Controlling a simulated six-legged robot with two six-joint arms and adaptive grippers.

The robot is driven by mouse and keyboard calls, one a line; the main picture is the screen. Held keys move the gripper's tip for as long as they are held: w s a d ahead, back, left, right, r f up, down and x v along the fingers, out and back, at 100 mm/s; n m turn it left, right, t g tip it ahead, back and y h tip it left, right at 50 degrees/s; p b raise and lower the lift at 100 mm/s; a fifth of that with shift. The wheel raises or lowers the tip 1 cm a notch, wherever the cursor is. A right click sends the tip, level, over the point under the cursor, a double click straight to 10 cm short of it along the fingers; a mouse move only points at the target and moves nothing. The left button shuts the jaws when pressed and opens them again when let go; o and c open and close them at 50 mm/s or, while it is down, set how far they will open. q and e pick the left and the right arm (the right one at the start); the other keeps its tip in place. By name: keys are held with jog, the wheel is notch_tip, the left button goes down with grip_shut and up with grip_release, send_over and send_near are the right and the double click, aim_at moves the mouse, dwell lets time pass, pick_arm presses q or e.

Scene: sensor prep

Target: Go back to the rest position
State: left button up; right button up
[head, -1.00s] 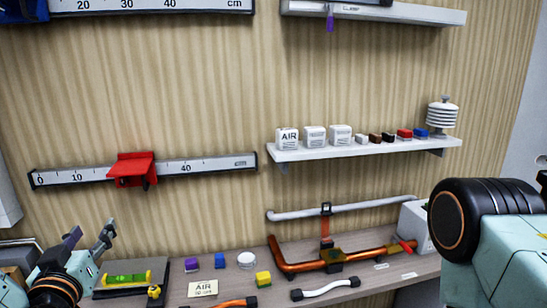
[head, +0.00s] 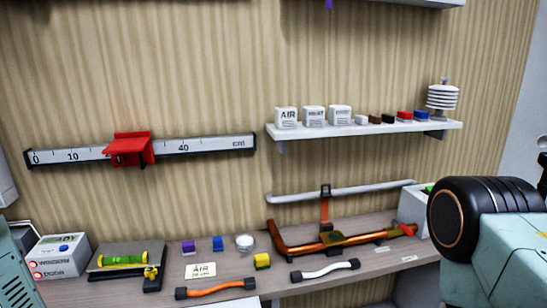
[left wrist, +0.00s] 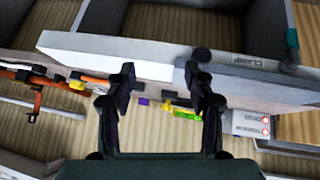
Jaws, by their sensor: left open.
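My left gripper (left wrist: 168,88) shows in the left wrist view, with its two dark fingers spread apart and nothing between them. In the head view only a teal piece of my left arm shows at the lower left edge, and the left gripper is out of that picture. A teal and black part of my right arm stands at the right edge of the head view. My right gripper is in neither view.
The workbench (head: 340,286) carries a white box (head: 62,258), a green level (head: 122,260), small blocks, a copper pipe (head: 300,246) and an orange-handled piece (head: 215,288). A wall shelf (head: 365,130) holds white boxes. A ruler with a red slider (head: 130,150) hangs at left.

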pick_arm(q)
jog(key=s+d+f+m+g+b, duration=0.2)
jog(key=s+f+g+b, duration=0.5)
jog(key=s+f, duration=1.5)
jog(key=shift+s+d+f+m+g+b, duration=0.15)
jog(key=shift+d+m+g+b, duration=0.35)
jog(key=shift+b, duration=0.35)
jog(key=shift+d, duration=0.1)
